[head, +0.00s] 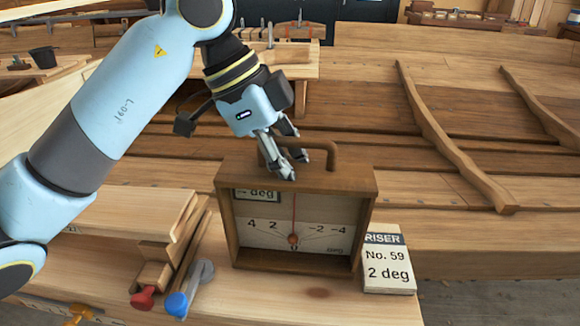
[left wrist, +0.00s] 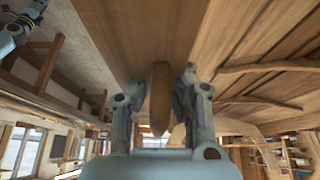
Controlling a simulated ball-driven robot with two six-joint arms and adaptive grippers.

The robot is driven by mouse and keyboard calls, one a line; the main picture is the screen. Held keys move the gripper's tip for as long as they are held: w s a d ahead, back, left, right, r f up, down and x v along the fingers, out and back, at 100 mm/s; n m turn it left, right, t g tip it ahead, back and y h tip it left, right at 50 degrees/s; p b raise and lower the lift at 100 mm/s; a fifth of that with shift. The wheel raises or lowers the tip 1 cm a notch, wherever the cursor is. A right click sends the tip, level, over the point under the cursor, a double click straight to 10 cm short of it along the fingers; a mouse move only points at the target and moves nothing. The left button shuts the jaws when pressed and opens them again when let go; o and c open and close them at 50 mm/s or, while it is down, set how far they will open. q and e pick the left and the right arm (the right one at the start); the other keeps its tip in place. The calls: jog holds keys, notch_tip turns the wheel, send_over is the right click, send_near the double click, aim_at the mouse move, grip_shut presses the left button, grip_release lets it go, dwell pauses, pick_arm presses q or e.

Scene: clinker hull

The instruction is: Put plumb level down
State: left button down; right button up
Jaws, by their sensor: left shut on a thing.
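The plumb level (head: 227,225) is a brown wooden box with an open front, a pale dial marked 4, 2, 0, -2, -4 and a thin red needle that stands nearly upright. It is upright at the workbench, and I cannot tell whether its base touches the top. My left gripper (head: 285,167) reaches down from above and is shut on the bar handle (head: 331,155) on the level's top. In the left wrist view the handle (left wrist: 160,95) lies between the two fingers.
A white riser card (head: 388,262), reading No. 59, 2 deg, is close to the level's right side. Wood pieces (head: 170,245) and tools with red (head: 143,298) and blue (head: 177,304) ends lie to the left. Hull planks (head: 480,235) are behind.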

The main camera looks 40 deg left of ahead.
pick_arm(q)
jog(key=shift+f, duration=0.1)
jog(key=c, duration=1.5)
grip_release()
jog(key=shift+w+a+f, duration=0.1)
jog(key=shift+a, duration=0.1)
jog(key=shift+c, duration=0.2)
jog(key=shift+o, duration=0.7)
jog(key=shift+d, duration=0.15)
pick_arm(e)
jog(key=shift+s+d, duration=0.25)
jog(key=shift+d, duration=0.2)
pick_arm(q)
jog(key=shift+r, duration=0.3)
jog(key=v, duration=1.1)
jog(key=shift+a+r+b, duration=0.3)
jog(key=shift+b, duration=0.15)
pick_arm(e)
jog(key=shift+f, duration=0.35)
